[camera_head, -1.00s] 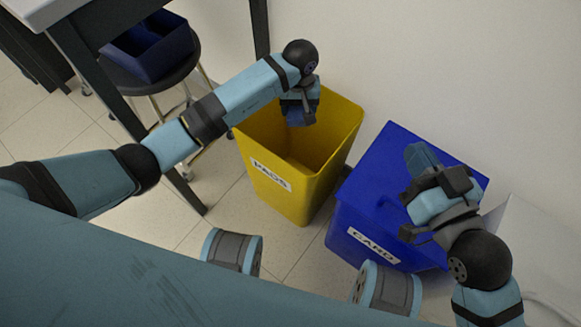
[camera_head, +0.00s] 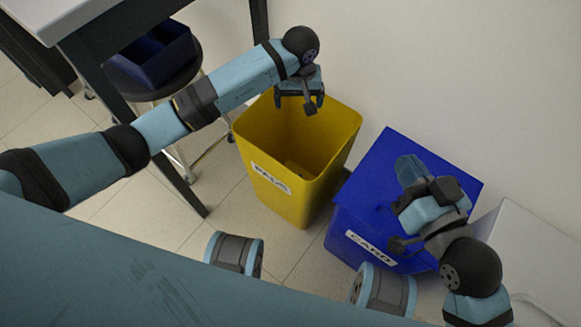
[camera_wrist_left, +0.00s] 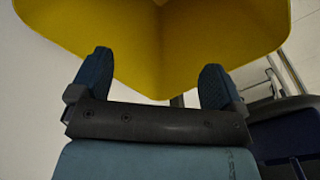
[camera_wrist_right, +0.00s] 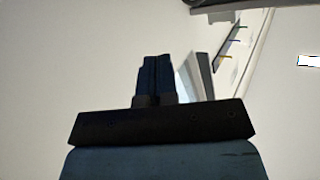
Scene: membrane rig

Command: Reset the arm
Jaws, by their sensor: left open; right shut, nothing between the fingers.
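My left gripper (camera_head: 299,101) is open and empty above the back rim of the yellow bin (camera_head: 264,140). In the left wrist view its two fingers (camera_wrist_left: 157,85) stand wide apart, with the yellow bin (camera_wrist_left: 190,40) beyond them. My right gripper (camera_head: 408,165) is above the blue bin (camera_head: 375,160) and hides part of its top. In the right wrist view its fingers (camera_wrist_right: 155,78) are pressed together with nothing between them.
A dark blue tray (camera_head: 155,55) rests on a round stool at the upper left, beside a table (camera_head: 60,15) with dark legs. A white box-like surface (camera_head: 530,250) stands right of the blue bin. The wall is close behind the bins.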

